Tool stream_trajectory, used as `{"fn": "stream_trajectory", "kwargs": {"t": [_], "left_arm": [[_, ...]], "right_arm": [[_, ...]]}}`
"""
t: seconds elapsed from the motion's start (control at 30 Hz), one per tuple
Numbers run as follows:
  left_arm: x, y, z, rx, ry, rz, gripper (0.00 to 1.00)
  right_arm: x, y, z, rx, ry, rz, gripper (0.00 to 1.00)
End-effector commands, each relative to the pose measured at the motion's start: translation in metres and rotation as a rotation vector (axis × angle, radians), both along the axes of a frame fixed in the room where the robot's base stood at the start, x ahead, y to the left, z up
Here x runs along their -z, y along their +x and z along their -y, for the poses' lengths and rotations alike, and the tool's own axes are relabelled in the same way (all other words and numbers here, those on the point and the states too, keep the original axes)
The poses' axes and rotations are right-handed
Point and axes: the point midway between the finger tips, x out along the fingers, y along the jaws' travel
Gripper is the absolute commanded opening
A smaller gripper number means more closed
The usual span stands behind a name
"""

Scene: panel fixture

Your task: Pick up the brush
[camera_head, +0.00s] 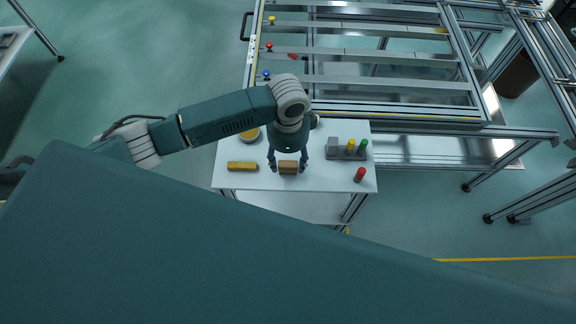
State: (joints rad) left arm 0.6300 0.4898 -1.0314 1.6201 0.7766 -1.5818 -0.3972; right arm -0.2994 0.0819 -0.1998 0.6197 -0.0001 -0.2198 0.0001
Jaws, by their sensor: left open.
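A small brown block, which looks like the brush (288,168), lies on the white table (320,182) near its front edge. My left gripper (287,169) points down over it from above. Its two fingers are apart, one on the left and one on the right of the brown block. The fingers look open, and I cannot tell whether they touch its sides. The top back part of the block is partly hidden by the gripper. My right gripper is not in view.
A yellow bar (242,166) lies left of the gripper, with a round yellow item (249,135) behind it. On the right are a grey holder (334,151) with yellow and green pegs and a red cylinder (360,174). An aluminium panel frame (365,82) stands behind the table.

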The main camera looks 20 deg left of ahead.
Motion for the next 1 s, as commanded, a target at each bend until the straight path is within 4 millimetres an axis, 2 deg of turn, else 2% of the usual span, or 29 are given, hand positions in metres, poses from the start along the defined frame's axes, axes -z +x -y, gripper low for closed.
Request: {"fn": "stream_trajectory", "kwargs": {"t": [0.3,0.43,0.63,0.87,0.9,1.0], "left_arm": [[0.043,-0.007,0.001,0.0,0.001,-0.002,0.55],[0.051,-0.006,0.001,0.0,0.002,-0.001,0.55],[0.051,-0.006,0.001,0.001,0.001,0.001,0.55],[0.051,-0.006,0.001,0.0,0.001,0.0,0.09],[0.051,-0.006,0.001,0.0,0.001,0.0,0.05],[0.05,-0.006,0.001,0.0,0.001,0.001,0.05]], "right_arm": [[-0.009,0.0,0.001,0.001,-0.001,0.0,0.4],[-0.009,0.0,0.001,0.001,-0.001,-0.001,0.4],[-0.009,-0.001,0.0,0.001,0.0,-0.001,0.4],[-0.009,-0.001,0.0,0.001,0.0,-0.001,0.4],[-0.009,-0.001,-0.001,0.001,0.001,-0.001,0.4],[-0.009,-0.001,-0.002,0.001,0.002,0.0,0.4]]}}
